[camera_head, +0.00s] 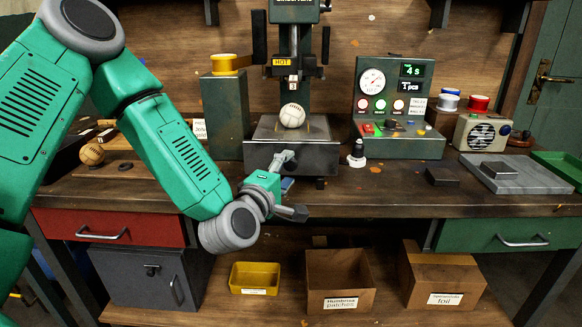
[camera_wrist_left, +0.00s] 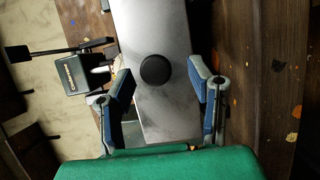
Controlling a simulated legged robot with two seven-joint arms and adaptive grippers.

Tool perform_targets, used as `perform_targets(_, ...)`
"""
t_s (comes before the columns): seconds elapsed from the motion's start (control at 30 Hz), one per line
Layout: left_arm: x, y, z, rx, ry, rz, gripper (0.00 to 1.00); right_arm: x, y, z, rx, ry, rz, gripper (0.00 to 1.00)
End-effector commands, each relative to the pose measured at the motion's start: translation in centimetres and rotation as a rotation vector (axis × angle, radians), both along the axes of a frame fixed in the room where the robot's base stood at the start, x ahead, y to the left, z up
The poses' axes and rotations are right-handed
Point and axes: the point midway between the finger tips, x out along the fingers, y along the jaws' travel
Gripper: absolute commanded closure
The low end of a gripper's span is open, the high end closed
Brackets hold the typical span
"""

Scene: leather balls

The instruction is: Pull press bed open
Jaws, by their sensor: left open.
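The press bed (camera_head: 318,156) is a grey metal block on the bench under the press, with a white stitched ball (camera_head: 292,115) on top. A round black knob (camera_wrist_left: 155,70) stands out from the bed's smooth grey front (camera_wrist_left: 150,25) in the left wrist view. My left gripper (camera_head: 293,186) is open in front of the bed's lower front. In the left wrist view its two blue-padded fingers (camera_wrist_left: 160,80) stand apart, one on each side of the knob, with gaps showing. I cannot tell how far the fingertips are from the bed. The knob is hidden in the head view.
The press column (camera_head: 294,45) rises behind the bed. A control box (camera_head: 400,110) and a small black-and-white stamp (camera_head: 357,155) stand to the right. A green post (camera_head: 226,115) stands left. Below are a yellow bin (camera_head: 254,279) and cardboard boxes (camera_head: 340,283). Space before the bench is clear.

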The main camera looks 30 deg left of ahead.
Motion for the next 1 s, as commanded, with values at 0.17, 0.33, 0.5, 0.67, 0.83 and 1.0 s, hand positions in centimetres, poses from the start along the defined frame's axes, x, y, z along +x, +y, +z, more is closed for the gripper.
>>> perform_targets(0.17, -3.1, -0.5, -0.2, -0.001, 0.006, -0.002, 0.53, 0.0, 0.0, 0.0, 0.0, -0.001, 0.0, 0.6)
perform_targets(0.33, -4.6, -0.7, -0.2, -0.001, 0.005, -0.001, 0.53, 0.0, 0.0, 0.0, 0.0, 0.0, 0.0, 0.6)
perform_targets(0.5, -4.9, -0.7, -0.2, 0.0, 0.004, -0.001, 0.53, 0.0, 0.0, 0.0, 0.0, 0.0, 0.0, 0.6)
perform_targets(0.67, -4.9, -0.7, -0.2, 0.0, 0.004, -0.001, 0.53, 0.2, 0.0, 0.0, 0.0, 0.001, 0.0, 0.6)
perform_targets(0.83, -4.8, -0.7, -0.2, 0.0, 0.004, -0.001, 0.53, 0.2, 0.0, 0.0, 0.0, 0.001, 0.0, 0.6)
perform_targets(1.0, -4.9, -1.3, -1.3, 0.035, 0.042, -0.022, 0.53, 0.2, 0.0, 0.0, 0.0, 0.002, 0.0, 0.6)
